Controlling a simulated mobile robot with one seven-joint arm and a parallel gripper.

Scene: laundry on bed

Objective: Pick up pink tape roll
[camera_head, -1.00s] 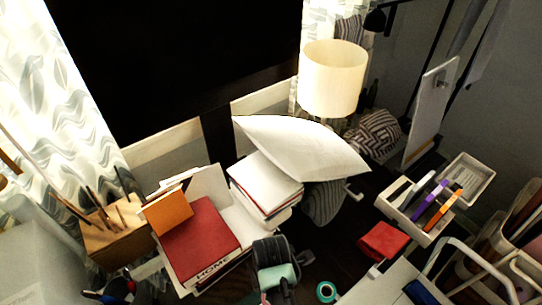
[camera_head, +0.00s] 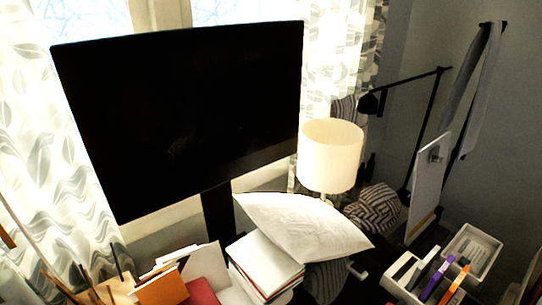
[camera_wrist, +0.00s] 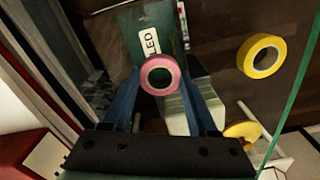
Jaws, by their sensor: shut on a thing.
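The pink tape roll (camera_wrist: 160,75) is in the middle of the wrist view, its round face and hole toward the camera. My gripper (camera_wrist: 160,82) has two blue fingers that reach up from a dark bar, one on each side of the roll. It is shut on the pink tape roll. Behind the roll is a dark green item with a white label (camera_wrist: 150,40) reading "LED". Neither my gripper nor the pink roll shows in the head view now.
A yellow tape roll (camera_wrist: 262,56) lies on the dark wooden surface, with another yellow roll (camera_wrist: 242,133) lower down. The head view shows a black screen (camera_head: 180,110), a lamp (camera_head: 330,155), a white pillow (camera_head: 300,225) on books and a pen tray (camera_head: 405,275).

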